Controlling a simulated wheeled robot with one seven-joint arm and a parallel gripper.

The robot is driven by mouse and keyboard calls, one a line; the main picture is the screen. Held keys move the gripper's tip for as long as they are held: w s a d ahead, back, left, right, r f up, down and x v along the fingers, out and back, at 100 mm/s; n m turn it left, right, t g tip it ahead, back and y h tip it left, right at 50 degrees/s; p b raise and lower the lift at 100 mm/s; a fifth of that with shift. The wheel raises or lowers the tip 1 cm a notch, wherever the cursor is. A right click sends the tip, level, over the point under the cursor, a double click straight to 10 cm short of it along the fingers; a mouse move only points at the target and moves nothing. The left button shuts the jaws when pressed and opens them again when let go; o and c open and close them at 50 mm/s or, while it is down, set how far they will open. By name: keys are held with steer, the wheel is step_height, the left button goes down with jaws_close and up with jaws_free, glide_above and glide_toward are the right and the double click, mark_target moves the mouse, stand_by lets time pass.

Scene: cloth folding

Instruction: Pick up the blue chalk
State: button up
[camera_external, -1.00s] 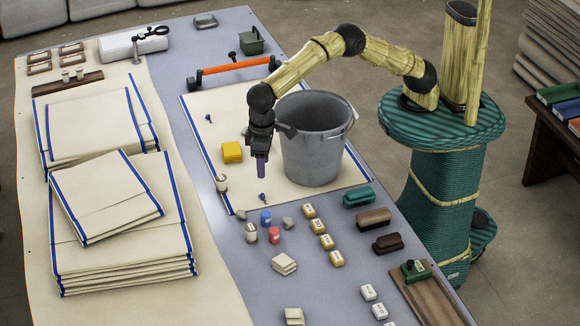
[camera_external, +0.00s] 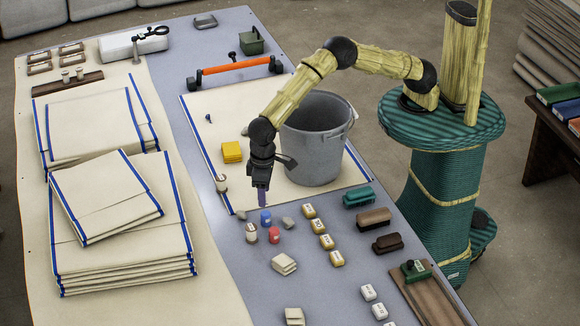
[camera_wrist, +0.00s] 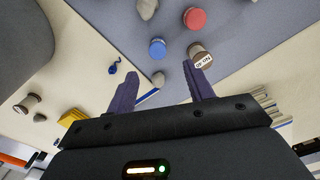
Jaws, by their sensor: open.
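The blue chalk (camera_external: 265,217) is a short blue cylinder on the grey table, just past the cream cloth's front edge. In the wrist view the blue chalk (camera_wrist: 157,49) lies ahead of my two purple fingers, roughly between their lines. My gripper (camera_external: 262,200) points down above and just behind the chalk in the external view. In the wrist view my gripper (camera_wrist: 164,72) has its fingers apart with nothing held between them. The exact height gap to the chalk cannot be told.
A red cylinder (camera_external: 274,235), a labelled brown-and-white spool (camera_external: 251,232) and grey stones (camera_external: 288,222) sit close around the chalk. A grey bucket (camera_external: 318,155) stands behind. Yellow labelled blocks (camera_external: 327,241) line the right. Folded cloth stacks (camera_external: 120,240) fill the left.

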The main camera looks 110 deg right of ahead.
mark_target(266, 213)
step_height(266, 213, down, 4)
steer(key=shift+f, duration=0.15)
steer(key=shift+s+d+f+p, duration=0.1)
steer(key=shift+f+p, duration=0.1)
steer(key=shift+f, duration=1.1)
steer(key=shift+s+d+f+p, duration=0.1)
steer(key=shift+f+p, duration=0.05)
steer(key=shift+f, duration=1.1)
steer(key=c, duration=1.1)
steer(key=shift+o, duration=0.2)
steer(key=shift+a+r, duration=0.1)
steer(key=shift+r, duration=0.05)
